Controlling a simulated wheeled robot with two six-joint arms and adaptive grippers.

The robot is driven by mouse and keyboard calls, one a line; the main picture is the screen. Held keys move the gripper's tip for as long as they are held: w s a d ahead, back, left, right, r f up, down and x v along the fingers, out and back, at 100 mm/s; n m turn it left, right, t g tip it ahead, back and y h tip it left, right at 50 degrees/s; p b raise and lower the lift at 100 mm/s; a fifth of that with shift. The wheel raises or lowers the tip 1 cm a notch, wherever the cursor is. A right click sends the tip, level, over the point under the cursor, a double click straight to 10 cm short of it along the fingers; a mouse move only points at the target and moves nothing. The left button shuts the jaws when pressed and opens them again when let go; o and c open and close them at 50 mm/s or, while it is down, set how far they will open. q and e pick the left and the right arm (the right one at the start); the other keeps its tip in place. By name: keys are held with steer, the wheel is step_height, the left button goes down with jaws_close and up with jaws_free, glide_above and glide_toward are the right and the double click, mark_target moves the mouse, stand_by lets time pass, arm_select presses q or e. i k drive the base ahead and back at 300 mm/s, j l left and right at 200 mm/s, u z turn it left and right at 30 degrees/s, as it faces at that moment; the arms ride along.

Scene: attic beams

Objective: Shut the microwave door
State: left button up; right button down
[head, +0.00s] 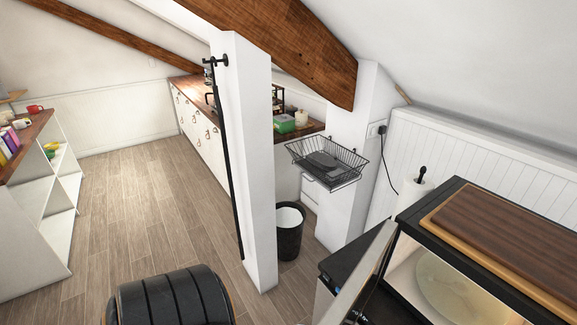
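The microwave (462,264) is a black box at the lower right, partly cut off by the frame's edge. Its door (361,273) stands open, swung out from the left side of the opening towards the bottom of the picture. The lower end of the door is cut off. The lit cavity shows a round pale turntable plate (447,285). Neither of my grippers is clearly seen in the head view, so nothing is seen touching the door.
A wooden board (510,235) lies on the microwave. A paper towel holder (415,190) stands behind it. A white post (248,170) stands mid-view. Wooden floor (140,215) is open at left.

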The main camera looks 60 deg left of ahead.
mark_target(347, 305)
steer(key=j, duration=1.3)
